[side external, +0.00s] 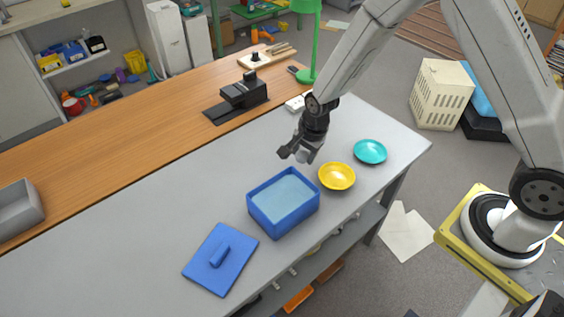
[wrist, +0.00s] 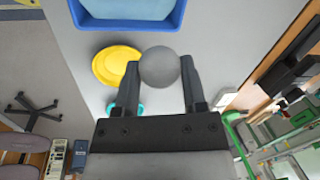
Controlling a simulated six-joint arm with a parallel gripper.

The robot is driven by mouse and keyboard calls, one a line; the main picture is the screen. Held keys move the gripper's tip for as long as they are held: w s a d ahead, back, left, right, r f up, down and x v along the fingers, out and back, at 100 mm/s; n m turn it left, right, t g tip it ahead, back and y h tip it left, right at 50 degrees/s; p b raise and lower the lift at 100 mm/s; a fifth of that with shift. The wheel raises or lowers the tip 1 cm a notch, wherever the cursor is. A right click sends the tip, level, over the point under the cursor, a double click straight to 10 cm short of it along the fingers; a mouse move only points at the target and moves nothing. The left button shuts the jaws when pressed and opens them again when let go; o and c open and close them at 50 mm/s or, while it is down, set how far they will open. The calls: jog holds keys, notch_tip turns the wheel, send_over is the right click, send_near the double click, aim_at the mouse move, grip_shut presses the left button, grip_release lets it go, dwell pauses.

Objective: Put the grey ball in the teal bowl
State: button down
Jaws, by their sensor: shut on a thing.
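My gripper (side external: 300,152) is shut on the grey ball (wrist: 160,68), which sits between the two fingertips in the wrist view. In the side external view the ball (side external: 304,156) is partly hidden by the fingers, and it is held above the grey table, behind and left of the yellow bowl. The teal bowl (side external: 370,152) stands near the table's right end, to the right of my gripper, and looks empty. In the wrist view only a small part of the teal bowl (wrist: 112,108) shows beside the left finger.
A yellow bowl (side external: 336,177) stands between the teal bowl and an open blue box (side external: 283,222). The box's blue lid (side external: 220,260) lies at the front. A tape dispenser (side external: 240,95) and a green lamp (side external: 307,40) stand behind. The table's left part is clear.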

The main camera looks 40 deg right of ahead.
jog(key=d+m, duration=0.3)
jog(key=d, duration=1.3)
jog(key=m+h, duration=0.1)
jog(key=m, duration=0.1)
send_over(369, 153)
jog(key=f, duration=0.1)
jog(key=shift+s+a+f, duration=0.1)
jog(key=shift+s+f, duration=0.05)
jog(key=shift+s, duration=0.3)
jog(key=shift+f, duration=0.15)
jog(key=shift+f, duration=4.75)
jog(key=shift+c, duration=0.3)
grip_release()
